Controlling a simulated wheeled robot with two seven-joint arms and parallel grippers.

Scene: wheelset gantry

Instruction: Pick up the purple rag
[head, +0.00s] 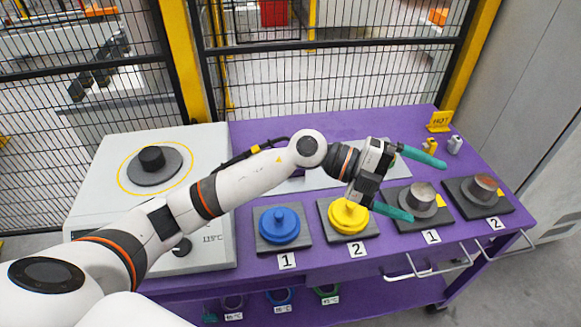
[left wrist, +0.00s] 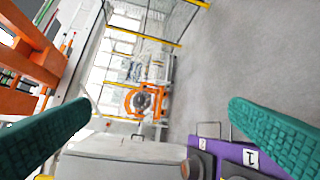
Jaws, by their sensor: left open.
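I cannot clearly make out a purple rag in either view. The table top (head: 330,122) is itself purple, and my left arm hides part of its middle. My left gripper (head: 414,185) is over the right half of the table, above the row of pads. Its two teal fingers are spread wide with nothing between them. In the left wrist view the open fingers (left wrist: 160,108) stand at either side, with floor and distant equipment beyond. My right gripper is not in view.
A blue knobbed disc (head: 279,226) and a yellow one (head: 348,217) sit on dark pads, with metal cylinders (head: 422,194) (head: 484,187) to the right. A white hotplate (head: 208,225) stands left. A yellow HOT sign (head: 439,122) marks the back right. Black mesh fencing stands behind.

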